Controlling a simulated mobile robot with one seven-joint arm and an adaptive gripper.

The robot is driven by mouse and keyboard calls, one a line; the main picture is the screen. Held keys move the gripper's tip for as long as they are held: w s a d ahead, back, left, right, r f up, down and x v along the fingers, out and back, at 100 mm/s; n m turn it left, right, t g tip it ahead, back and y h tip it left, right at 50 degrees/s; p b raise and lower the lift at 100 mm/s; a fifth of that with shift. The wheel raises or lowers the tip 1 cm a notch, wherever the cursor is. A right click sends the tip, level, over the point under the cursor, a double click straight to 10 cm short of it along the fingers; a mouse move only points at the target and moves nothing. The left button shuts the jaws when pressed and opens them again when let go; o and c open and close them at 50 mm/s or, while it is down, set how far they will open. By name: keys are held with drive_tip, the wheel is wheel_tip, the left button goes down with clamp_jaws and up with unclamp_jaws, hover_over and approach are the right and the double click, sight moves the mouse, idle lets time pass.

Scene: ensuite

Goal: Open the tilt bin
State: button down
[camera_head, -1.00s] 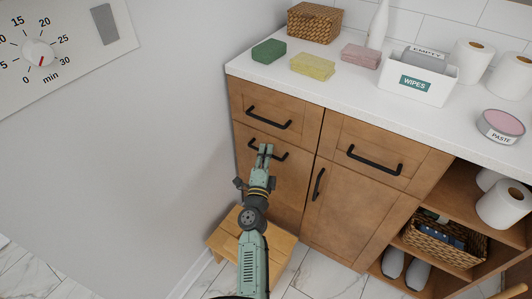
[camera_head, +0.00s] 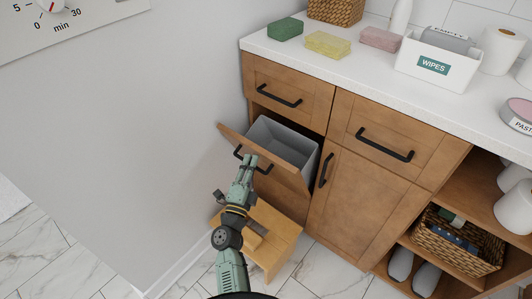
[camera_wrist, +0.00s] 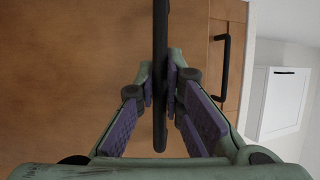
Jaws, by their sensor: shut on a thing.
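The tilt bin (camera_head: 285,168) is a wooden front at the left of the cabinet, below the top left drawer. Its front leans outward at the top, and a grey inner bin (camera_head: 285,140) shows behind it. My gripper (camera_head: 249,163) is at the black bar handle (camera_head: 263,170) on that front. In the wrist view, the handle (camera_wrist: 160,70) runs between the fingertips of my gripper (camera_wrist: 160,85), which is shut on it. The wooden front (camera_wrist: 80,80) fills much of that view.
A small wooden stool (camera_head: 275,235) stands on the floor below the bin. The top left drawer (camera_head: 285,90) and the cabinet door (camera_head: 355,205) are shut. A grey wall (camera_head: 130,150) is on the left. The counter (camera_head: 350,70) holds sponges and a wipes box (camera_head: 437,68).

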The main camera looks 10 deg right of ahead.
drive_tip(key=s+a+f+b, duration=0.1)
drive_tip(key=s+a+f, duration=0.2)
drive_tip(key=a+f, duration=0.1)
drive_tip(key=shift+b, duration=0.3)
drive_tip(key=c, duration=2)
unclamp_jaws()
drive_tip(key=shift+o, duration=0.2)
drive_tip(key=shift+r, duration=0.1)
